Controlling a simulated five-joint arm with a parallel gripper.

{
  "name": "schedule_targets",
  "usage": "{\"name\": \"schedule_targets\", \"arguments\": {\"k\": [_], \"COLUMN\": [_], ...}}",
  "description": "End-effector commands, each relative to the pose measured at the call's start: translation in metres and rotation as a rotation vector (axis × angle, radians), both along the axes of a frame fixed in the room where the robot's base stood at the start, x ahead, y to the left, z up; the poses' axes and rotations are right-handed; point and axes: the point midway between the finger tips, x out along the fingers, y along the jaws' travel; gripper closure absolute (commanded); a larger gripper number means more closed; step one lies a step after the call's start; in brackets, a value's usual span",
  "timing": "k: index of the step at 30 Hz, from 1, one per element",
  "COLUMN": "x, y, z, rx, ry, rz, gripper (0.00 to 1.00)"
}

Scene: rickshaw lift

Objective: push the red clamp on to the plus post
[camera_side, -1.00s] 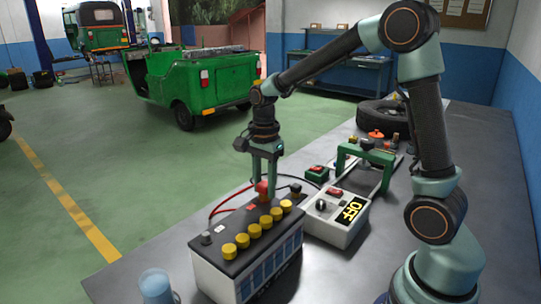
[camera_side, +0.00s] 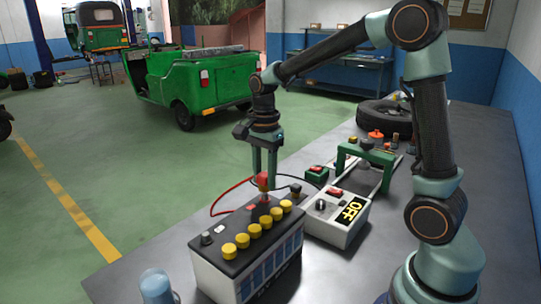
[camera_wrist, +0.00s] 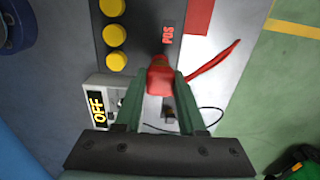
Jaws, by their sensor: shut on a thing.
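My gripper (camera_side: 264,176) is shut on the red clamp (camera_side: 262,182), with a finger on each side of it. The clamp also shows between the fingers in the wrist view (camera_wrist: 160,78). A red cable runs from it. The clamp is above the far end of the battery (camera_side: 212,274), by the red POS label (camera_wrist: 168,36). The plus post is largely hidden by the clamp; I cannot tell whether they touch.
Several yellow caps (camera_side: 265,221) line the battery top. A charger box (camera_side: 326,232) reading OFF stands right of the battery, with a dark clamp (camera_side: 296,190) nearby. A blue cup (camera_side: 155,286) stands at the front. The green floor lies beyond the bench's left edge.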

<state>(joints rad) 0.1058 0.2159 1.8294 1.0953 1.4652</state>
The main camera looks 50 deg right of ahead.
Motion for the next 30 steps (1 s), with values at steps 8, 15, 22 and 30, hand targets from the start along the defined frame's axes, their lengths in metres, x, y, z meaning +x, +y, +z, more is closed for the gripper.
{"name": "schedule_targets", "arguments": {"k": [8,15,22,30], "x": [-0.0001,-0.0002,-0.0003,-0.0005], "y": [0.0,0.0,0.0,0.0], "z": [0.0022,0.002,-0.0006,-0.0026], "rx": [0.0,0.0,0.0,0.0], "ry": [0.0,0.0,0.001,0.001], "rz": [0.0,0.0,0.0,0.0], "gripper": [1.0,1.0,1.0,1.0]}}
